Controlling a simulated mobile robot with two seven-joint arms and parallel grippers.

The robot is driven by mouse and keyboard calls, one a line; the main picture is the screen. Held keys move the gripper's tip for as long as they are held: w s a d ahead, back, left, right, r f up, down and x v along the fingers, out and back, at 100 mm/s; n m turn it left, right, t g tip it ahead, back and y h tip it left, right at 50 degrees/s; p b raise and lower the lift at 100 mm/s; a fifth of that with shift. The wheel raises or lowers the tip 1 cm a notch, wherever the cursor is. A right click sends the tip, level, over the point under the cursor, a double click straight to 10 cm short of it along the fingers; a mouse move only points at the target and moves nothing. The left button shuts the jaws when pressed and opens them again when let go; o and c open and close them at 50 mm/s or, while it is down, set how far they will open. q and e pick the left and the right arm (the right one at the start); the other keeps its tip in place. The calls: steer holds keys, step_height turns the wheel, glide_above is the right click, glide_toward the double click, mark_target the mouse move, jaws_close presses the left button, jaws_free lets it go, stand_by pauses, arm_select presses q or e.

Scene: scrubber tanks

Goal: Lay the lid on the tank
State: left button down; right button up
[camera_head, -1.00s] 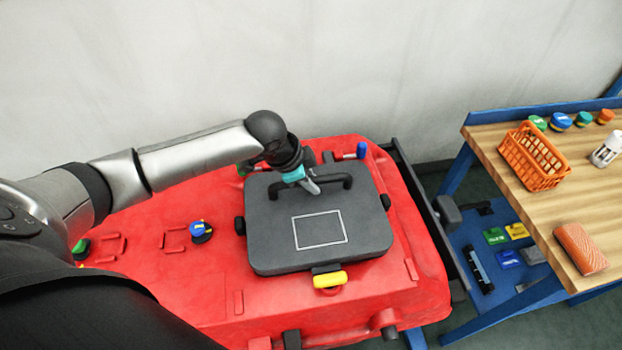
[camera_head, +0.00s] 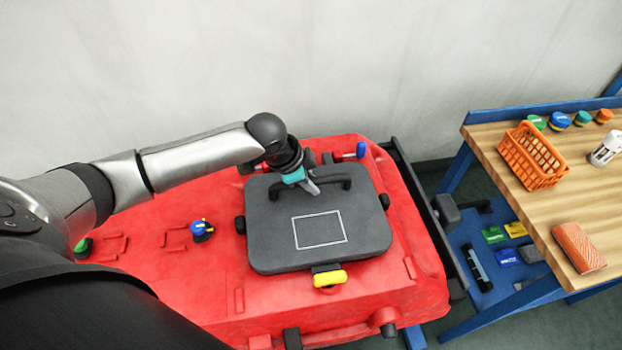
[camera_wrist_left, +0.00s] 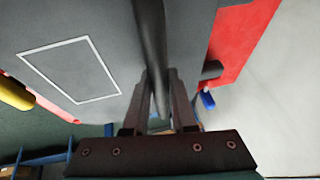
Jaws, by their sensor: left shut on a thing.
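The dark grey lid (camera_head: 270,235), with a white rectangle outline on top, lies over the red tank (camera_head: 185,275) in the head view. I cannot tell whether it rests fully on the tank. My left gripper (camera_head: 314,190) is shut on the lid's black handle (camera_head: 335,184) from above. The handle (camera_wrist_left: 152,45) also shows between the fingers in the left wrist view, with the lid's grey face (camera_wrist_left: 75,25) beside it. The tank opening is hidden under the lid. My right gripper is not in view.
A yellow-handled latch (camera_head: 330,278) sits at the lid's front edge. A blue-topped knob (camera_head: 200,230) stands on the tank to the left. At the right, a wooden bench (camera_head: 520,205) holds an orange basket (camera_head: 533,155), an orange block (camera_head: 579,247) and several caps.

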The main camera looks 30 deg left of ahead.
arm_select(q)
steer(key=shift+w+r, duration=0.1)
steer(key=shift+r, duration=0.05)
steer(key=shift+c, duration=0.8)
jaws_free()
steer(key=shift+p, duration=0.3)
steer(key=shift+p+v, duration=2.2)
steer(key=shift+p, duration=0.6)
